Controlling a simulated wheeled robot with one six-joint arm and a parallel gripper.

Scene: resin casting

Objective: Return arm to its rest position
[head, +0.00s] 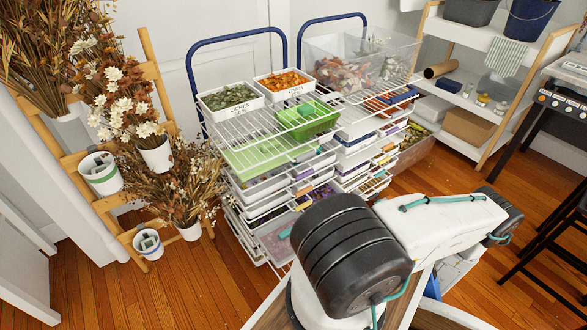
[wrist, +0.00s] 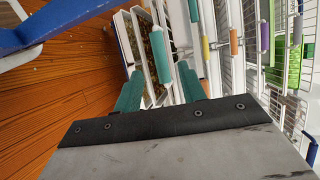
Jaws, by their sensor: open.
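My gripper (wrist: 160,71) shows in the wrist view with its two teal fingers apart. A teal cylindrical handle (wrist: 155,52) on a white drawer appears between the fingers. Nothing shows that the fingers touch it, and I cannot tell the depth gap. In the head view my white and black arm reaches in front of the drawer carts, and I cannot make out the gripper clearly there.
Wire-topped drawer carts (head: 262,130) stand close ahead, bearing a lichen tray (head: 230,96), an orange-filled tray (head: 284,83), a green tray (head: 308,118) and a clear bin (head: 345,62). Dried flowers (head: 175,185) stand left. Wooden floor (head: 95,290) is open at lower left.

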